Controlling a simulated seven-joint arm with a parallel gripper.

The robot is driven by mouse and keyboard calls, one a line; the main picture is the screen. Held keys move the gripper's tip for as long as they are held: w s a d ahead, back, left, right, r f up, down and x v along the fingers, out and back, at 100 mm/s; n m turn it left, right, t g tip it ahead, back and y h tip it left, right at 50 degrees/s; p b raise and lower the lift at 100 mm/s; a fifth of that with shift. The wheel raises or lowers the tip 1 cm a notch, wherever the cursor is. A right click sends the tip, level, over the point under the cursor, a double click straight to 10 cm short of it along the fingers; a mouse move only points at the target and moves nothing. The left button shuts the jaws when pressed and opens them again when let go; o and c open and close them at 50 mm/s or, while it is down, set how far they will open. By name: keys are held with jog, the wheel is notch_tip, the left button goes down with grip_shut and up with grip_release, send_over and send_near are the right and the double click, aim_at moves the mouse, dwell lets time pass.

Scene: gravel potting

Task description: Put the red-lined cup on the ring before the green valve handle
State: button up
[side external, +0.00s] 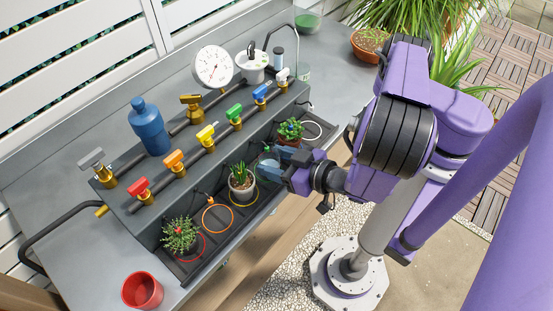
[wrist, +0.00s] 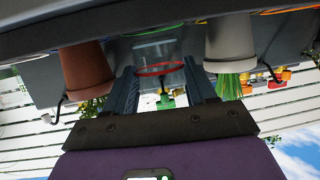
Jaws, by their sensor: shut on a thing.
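The red-lined cup (wrist: 176,80) is clear, with a red line around it, and stands between my gripper's fingers in the wrist view. My gripper (wrist: 166,88) is shut on it; it also shows in the side view (side external: 272,162), over the green ring's place in the tray. The green ring (wrist: 155,30) shows beyond the cup in the wrist view. I cannot tell whether the cup touches the tray. The green valve handle (side external: 234,113) is on the stepped bench behind; it also shows in the wrist view (wrist: 166,101).
A grey pot with a plant (side external: 242,183) and a terracotta pot (side external: 289,140) flank the cup closely. The orange ring (side external: 218,218) is empty. A red cup (side external: 142,290) stands on the bench's front left.

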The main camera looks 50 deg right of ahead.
jog(key=shift+f, duration=0.55)
jog(key=o, duration=1.1)
jog(key=shift+o, duration=0.2)
jog(key=shift+r, duration=0.1)
